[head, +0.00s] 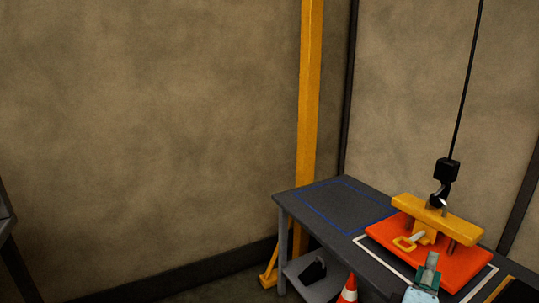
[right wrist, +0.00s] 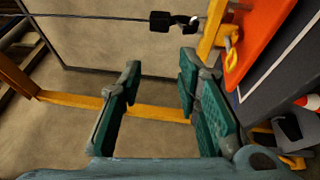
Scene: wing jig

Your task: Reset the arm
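My right gripper (head: 430,268) is at the lower right of the head view, in front of the orange plate (head: 465,262). In the right wrist view its two green-padded fingers (right wrist: 160,72) are spread apart with nothing between them. The orange plate carries a yellow beam (head: 438,218) and a yellow handle (head: 404,243). A black hook (head: 440,190) on a cable is at the beam's top; I cannot tell whether it bears load. The hook block also shows in the right wrist view (right wrist: 165,22). My left gripper is not in view.
The dark table (head: 290,200) has a blue-outlined empty area (head: 345,203) and a white outline around the plate. A yellow post (head: 308,120) stands behind it. An orange and white cone (head: 348,289) and a dark object (head: 313,270) are low by the table. Open floor lies left.

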